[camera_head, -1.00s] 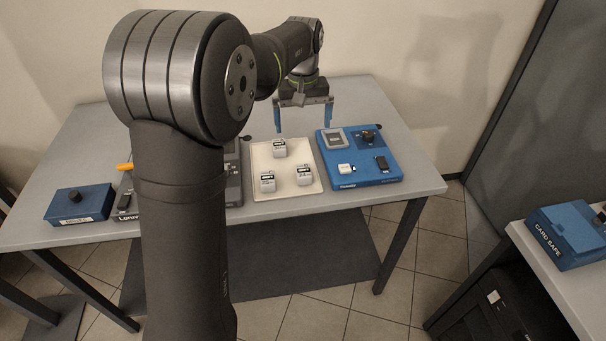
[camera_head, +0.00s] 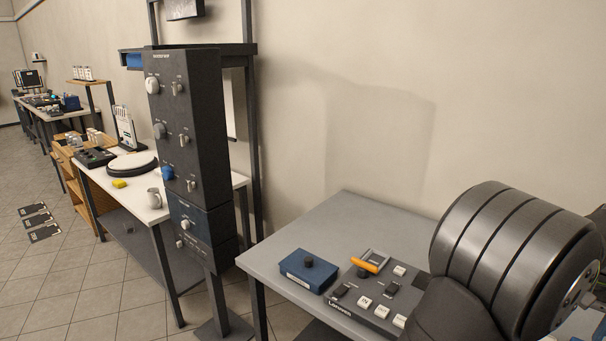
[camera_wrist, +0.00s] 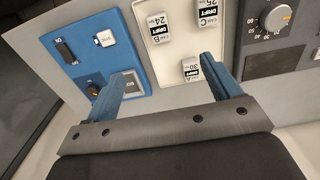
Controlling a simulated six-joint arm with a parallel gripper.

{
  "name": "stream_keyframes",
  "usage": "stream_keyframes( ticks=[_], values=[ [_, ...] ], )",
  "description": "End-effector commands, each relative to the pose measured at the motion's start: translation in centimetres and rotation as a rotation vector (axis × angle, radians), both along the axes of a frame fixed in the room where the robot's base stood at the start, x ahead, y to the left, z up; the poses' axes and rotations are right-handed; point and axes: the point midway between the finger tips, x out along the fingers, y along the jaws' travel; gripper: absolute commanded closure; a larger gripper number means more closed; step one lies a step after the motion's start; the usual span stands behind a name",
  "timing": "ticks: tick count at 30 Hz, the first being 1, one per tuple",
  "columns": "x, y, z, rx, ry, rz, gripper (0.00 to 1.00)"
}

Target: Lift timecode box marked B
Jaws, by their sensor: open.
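In the wrist view, the timecode box marked B (camera_wrist: 159,24) is a small white and grey box with a black DRIFT label and the number 24. It stands on a cream tray (camera_wrist: 170,55). The box marked C (camera_wrist: 208,13), numbered 25, is right of it, cut by the top edge. The box marked A (camera_wrist: 191,69), numbered 30, is nearest, just left of my right finger. My gripper (camera_wrist: 166,68) has two blue fingers spread wide, with nothing between them held. Box B lies beyond the fingertips, apart from them. The head view now shows neither the boxes nor my gripper.
In the wrist view, a blue panel (camera_wrist: 88,65) borders the tray's left, partly behind my left finger. A dark console (camera_wrist: 275,50) with a knob borders the right. In the head view, a blue box (camera_head: 308,270) sits left of the grey console (camera_head: 375,300); a tall control column (camera_head: 190,140) stands further left.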

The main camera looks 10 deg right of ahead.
Motion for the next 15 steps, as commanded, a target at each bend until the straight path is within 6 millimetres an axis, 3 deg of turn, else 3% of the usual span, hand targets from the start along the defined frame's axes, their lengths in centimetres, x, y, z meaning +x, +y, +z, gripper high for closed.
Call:
stream_keyframes(
  ticks=[1,5,12,15],
  values=[
    [0.0,0.0,0.0,0.000,0.000,0.000,0.28],
    [0.0,0.0,0.0,0.000,0.000,0.000,0.51],
    [0.0,0.0,-0.1,0.000,0.000,-0.001,0.51],
    [-0.1,-0.6,-1.1,0.002,0.001,-0.023,0.51]
  ],
)
